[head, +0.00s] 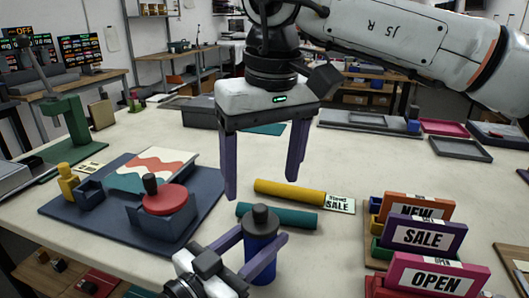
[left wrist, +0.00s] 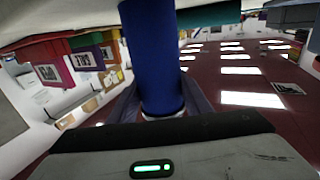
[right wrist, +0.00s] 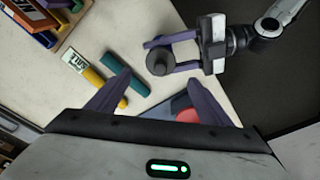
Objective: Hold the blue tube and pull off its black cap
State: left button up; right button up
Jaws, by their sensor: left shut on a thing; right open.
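The blue tube (head: 261,250) stands upright near the table's front edge, with its black cap (head: 260,219) on top. My left gripper (head: 262,240) is shut on the tube below the cap, its purple fingers on either side. The tube fills the middle of the left wrist view (left wrist: 152,60). My right gripper (head: 262,187) is open and empty, above and behind the tube, fingers pointing down. In the right wrist view the cap (right wrist: 159,62) shows from above, beyond the right fingertips, between the left gripper's fingers. The tube under the cap is mostly hidden there.
A yellow tube (head: 290,192) and a teal tube (head: 285,217) lie behind the blue tube. A dark mat (head: 90,222) with a red-topped block (head: 168,200) is at left. Colourful sign stands (head: 424,234) are at right.

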aim_at(260, 206)
jog(key=f, duration=0.5)
jog(key=w+f, duration=0.1)
jog(key=f, duration=0.1)
jog(key=shift+a+f, duration=0.25)
jog(key=shift+f, duration=0.15)
jog(key=c, duration=1.2)
jog(key=shift+r, duration=0.1)
jog(key=shift+c, duration=0.2)
jog(key=shift+r, duration=0.15)
jog(key=shift+r, duration=0.95)
